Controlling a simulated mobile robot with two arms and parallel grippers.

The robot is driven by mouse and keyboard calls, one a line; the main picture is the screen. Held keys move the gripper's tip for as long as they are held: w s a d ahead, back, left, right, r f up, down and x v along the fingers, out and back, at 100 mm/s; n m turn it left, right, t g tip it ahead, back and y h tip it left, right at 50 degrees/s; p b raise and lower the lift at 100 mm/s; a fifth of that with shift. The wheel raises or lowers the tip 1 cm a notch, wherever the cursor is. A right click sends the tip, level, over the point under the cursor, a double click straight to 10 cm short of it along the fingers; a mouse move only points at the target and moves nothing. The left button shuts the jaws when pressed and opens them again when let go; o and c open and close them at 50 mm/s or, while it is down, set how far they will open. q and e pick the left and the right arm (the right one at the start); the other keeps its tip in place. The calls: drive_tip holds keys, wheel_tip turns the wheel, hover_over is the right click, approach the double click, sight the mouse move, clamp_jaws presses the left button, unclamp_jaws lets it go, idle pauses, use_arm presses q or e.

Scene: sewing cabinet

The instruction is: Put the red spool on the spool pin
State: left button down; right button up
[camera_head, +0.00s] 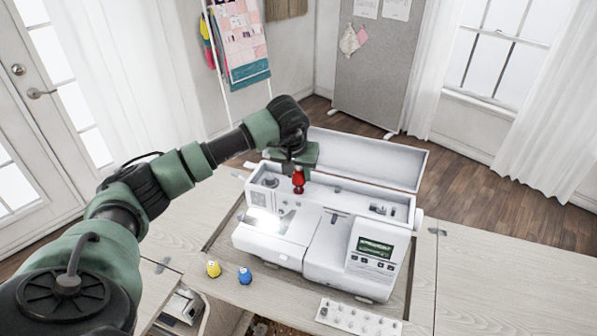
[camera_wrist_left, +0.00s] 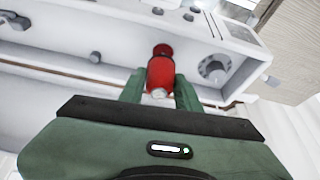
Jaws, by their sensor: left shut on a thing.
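The red spool (camera_head: 298,180) is in my left gripper (camera_head: 297,168), over the top of the white sewing machine (camera_head: 318,258). In the left wrist view the spool (camera_wrist_left: 160,72) sits between the two green fingers of the gripper (camera_wrist_left: 160,90), which are shut on it. The machine's lid is open, and its top recess (camera_head: 340,192) shows below and around the spool. I cannot make out the spool pin for certain, nor whether the spool touches anything below. My right gripper is not in view.
The open lid (camera_head: 368,158) stands up behind the recess. A yellow spool (camera_head: 213,268) and a blue spool (camera_head: 245,275) stand on the cabinet top in front of the machine. A white tray with small round items (camera_head: 358,318) lies at the front. The wooden top (camera_head: 500,275) at right is clear.

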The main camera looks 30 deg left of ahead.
use_arm(q)
drive_tip(key=shift+f, duration=0.25)
idle(0.3)
drive_tip(key=shift+f+b, duration=0.45)
drive_tip(key=shift+b, duration=0.15)
drive_tip(key=c, duration=0.9)
unclamp_jaws()
drive_tip(key=b+v, duration=0.2)
drive_tip(key=v, duration=0.5)
drive_tip(key=shift+s+r, duration=0.15)
drive_tip(key=shift+r, duration=0.15)
